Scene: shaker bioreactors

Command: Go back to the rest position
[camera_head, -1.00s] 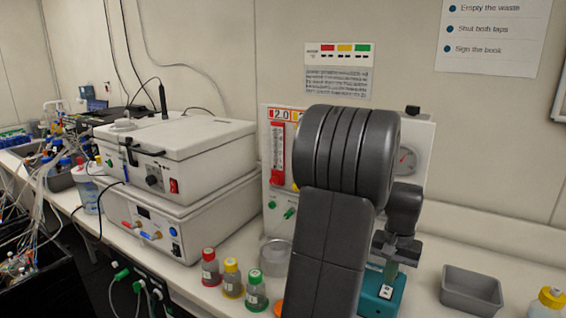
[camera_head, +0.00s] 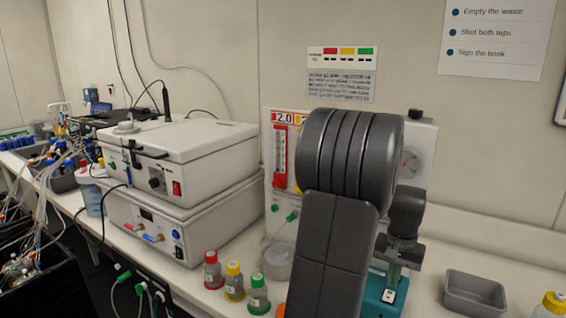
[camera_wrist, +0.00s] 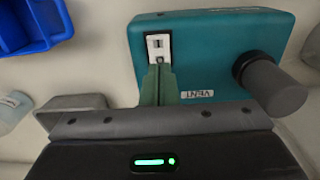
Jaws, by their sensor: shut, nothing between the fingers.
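My gripper (camera_wrist: 160,86) shows in the wrist view as two green fingers, shut together and empty. Their tips lie at the lower end of a small white switch plate (camera_wrist: 158,43) on a teal box (camera_wrist: 215,45) marked VENT; I cannot tell whether they touch it. A dark grey knob (camera_wrist: 272,85) sticks out from the box's right side. In the head view my gripper (camera_head: 393,272) points down over the teal box (camera_head: 376,300), beside its switch. My dark arm is folded in front of the box and the panel behind it.
A grey tray (camera_head: 474,293) stands right of the teal box, with a yellow-capped bottle (camera_head: 550,306) beyond it. Red-, yellow- and green-capped bottles (camera_head: 234,283) stand at the left, near a glass dish (camera_head: 278,264). A stacked white instrument (camera_head: 180,165) stands farther left. A blue bin (camera_wrist: 30,25) shows in the wrist view.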

